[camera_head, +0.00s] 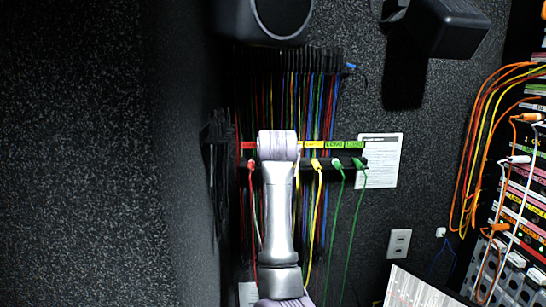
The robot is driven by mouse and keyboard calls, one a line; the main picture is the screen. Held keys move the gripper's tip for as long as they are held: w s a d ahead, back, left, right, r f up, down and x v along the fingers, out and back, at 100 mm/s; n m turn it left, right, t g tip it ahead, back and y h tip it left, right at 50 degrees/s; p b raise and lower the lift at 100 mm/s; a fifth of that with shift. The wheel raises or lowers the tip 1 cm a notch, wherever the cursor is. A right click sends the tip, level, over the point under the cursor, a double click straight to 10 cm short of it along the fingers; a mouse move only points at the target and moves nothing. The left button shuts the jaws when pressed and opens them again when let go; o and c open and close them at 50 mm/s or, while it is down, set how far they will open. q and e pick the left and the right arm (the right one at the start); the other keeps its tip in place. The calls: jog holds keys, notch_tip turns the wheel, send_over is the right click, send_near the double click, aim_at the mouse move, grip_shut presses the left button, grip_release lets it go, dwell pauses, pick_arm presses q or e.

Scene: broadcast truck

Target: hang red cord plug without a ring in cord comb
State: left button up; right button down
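A red cord plug (250,164) hangs at the left of a dark bar, below a red label; I cannot make out whether it has a ring. A yellow plug (316,163) and two green plugs (337,164) hang farther right on the bar (326,164), with cords trailing down. Above, a black toothed comb (290,60) on the wall holds many thin coloured cords. One of my arm's links rises from the bottom centre and hides the bar's middle. Neither gripper shows.
Black boxy devices jut out at the top (275,18) and top right (446,27). A white sheet (381,160) and an outlet (399,243) are on the wall. A patch panel (516,215) with looped orange and white cords stands right. A dark wall fills the left.

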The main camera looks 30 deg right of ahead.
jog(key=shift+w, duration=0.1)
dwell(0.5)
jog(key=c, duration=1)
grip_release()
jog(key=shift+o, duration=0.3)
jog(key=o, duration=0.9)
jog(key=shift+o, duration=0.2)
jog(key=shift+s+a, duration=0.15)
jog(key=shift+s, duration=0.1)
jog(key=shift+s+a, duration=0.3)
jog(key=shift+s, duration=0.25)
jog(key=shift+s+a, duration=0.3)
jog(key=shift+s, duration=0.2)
